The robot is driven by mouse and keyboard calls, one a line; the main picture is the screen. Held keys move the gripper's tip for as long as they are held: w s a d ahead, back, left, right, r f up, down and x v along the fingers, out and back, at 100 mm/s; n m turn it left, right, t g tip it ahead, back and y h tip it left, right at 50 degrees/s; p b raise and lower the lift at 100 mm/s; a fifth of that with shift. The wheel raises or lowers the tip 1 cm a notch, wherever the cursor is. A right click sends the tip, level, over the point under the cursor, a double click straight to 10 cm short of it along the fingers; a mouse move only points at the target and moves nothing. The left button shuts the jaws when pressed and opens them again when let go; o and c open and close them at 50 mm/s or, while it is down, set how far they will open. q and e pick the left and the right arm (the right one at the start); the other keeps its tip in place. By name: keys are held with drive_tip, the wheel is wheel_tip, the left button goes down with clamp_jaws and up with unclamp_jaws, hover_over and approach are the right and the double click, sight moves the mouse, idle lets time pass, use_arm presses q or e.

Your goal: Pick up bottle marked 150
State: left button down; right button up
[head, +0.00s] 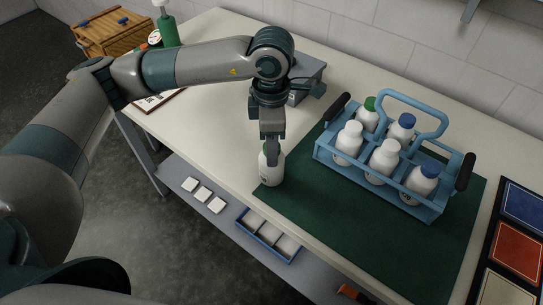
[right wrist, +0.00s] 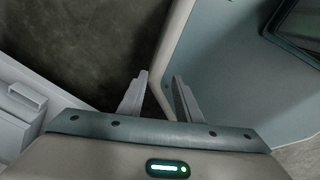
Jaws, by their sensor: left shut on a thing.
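A white bottle (head: 271,176) is upright at the left corner of the green mat, outside the carrier. My left gripper (head: 270,150) comes down on it from above and is shut on its top, hiding the cap. Its marking is too small to read. A blue carrier (head: 437,208) with a raised handle holds several white bottles, some with blue caps and one with a green cap; their markings are unreadable too. In the right wrist view, my right gripper (right wrist: 160,80) is open and empty, away from the bottles.
The green mat (head: 330,225) has free room in front of the carrier. A grey box (head: 308,72) stands behind my left wrist. A green pump bottle (head: 167,28) and wooden crate (head: 112,32) are at the back left. Coloured panels (head: 515,250) lie at the right.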

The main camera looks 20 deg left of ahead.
sight(282, 160)
use_arm(q)
drive_tip(key=shift+s+f, duration=0.1)
use_arm(e)
drive_tip(key=shift+f, duration=0.15)
